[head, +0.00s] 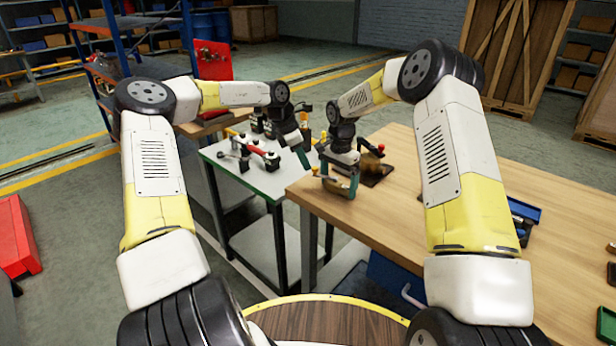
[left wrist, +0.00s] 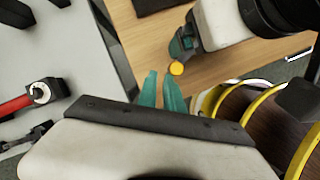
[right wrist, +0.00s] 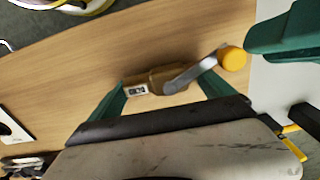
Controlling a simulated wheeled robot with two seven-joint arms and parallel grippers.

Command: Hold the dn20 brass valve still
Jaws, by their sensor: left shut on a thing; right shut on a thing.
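The DN20 brass valve (right wrist: 158,82) has a boxy brass body with a small printed label and a grey lever ending in an orange knob (right wrist: 232,59). My right gripper (head: 336,188) is shut across the valve body, one teal finger at each end, near the wooden table's left edge. My left gripper (head: 307,166) has its teal fingertips close together at the orange knob, which also shows in the left wrist view (left wrist: 177,69). It is shut on the lever's knob end; the exact contact is hard to see.
The wooden table (head: 430,215) has a dark plate (head: 373,173) just behind my right gripper and a blue tray (head: 524,210) at the right. The white table (head: 250,182) at the left carries a red-handled item (head: 262,154). The wooden table's middle is clear.

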